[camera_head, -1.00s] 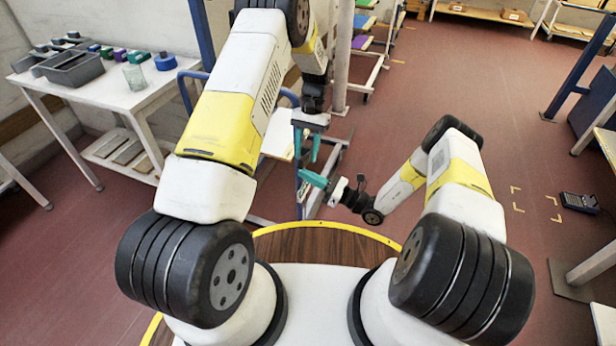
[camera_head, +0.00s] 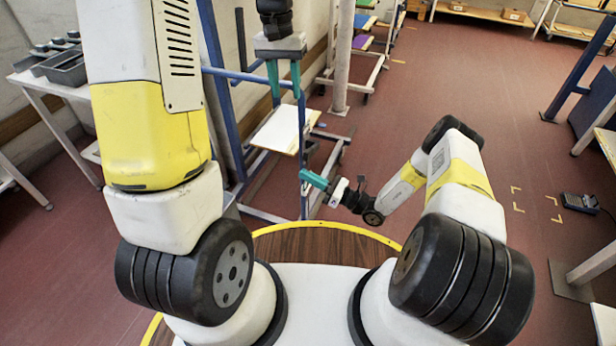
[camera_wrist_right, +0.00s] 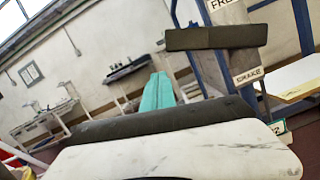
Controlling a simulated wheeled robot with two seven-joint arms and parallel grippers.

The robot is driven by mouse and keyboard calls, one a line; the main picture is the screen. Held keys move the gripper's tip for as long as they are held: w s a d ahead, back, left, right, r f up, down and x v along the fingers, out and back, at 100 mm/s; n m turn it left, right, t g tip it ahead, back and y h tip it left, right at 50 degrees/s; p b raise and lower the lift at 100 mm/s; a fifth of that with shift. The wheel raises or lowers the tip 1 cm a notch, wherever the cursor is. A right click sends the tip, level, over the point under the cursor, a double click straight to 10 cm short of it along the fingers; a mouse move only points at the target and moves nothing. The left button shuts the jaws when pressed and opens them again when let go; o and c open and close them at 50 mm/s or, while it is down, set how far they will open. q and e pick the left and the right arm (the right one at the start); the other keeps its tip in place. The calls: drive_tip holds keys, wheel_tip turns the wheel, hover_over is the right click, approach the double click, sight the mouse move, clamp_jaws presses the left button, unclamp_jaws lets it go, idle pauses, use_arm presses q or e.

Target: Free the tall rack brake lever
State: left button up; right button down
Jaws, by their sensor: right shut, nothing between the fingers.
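In the right wrist view a dark, nearly level bar (camera_wrist_right: 216,37), which looks like the brake lever, crosses a grey plate. A partly cut-off "FREE" label (camera_wrist_right: 222,3) is above it and a "BRAKE" label (camera_wrist_right: 249,76) below. My right gripper (camera_wrist_right: 158,76) is shut and empty; its teal fingers show left of and below the bar, apart from it in the picture. In the head view my right gripper (camera_head: 304,175) is low beside the blue-framed rack (camera_head: 222,90). My left gripper (camera_head: 286,98) is open and empty, fingers down, above a pale shelf board. I cannot make out the lever in the head view.
The pale shelf board (camera_head: 284,128) sits on the rack below my left gripper. A white table (camera_head: 50,90) with grey trays stands at the left. A white post (camera_head: 343,60) rises behind the rack.

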use_arm(q)
drive_tip(key=s+a+r+t, duration=0.3)
drive_tip(key=s+r, duration=0.6)
drive_tip(key=s, duration=0.1)
drive_tip(key=s+a+r+n+t+h, duration=0.1)
drive_tip(key=s+r+t, duration=0.1)
drive_tip(key=s, duration=1.1)
drive_tip(key=shift+s+r+n+t, duration=0.2)
drive_tip(key=shift+s+n+t, duration=0.1)
drive_tip(key=shift+t, duration=0.5)
use_arm(e)
wheel_tip(320, 180, up, 2)
drive_tip(key=shift+r+m+t, duration=0.15)
drive_tip(key=shift+m+t, duration=0.15)
drive_tip(key=shift+m, duration=0.8)
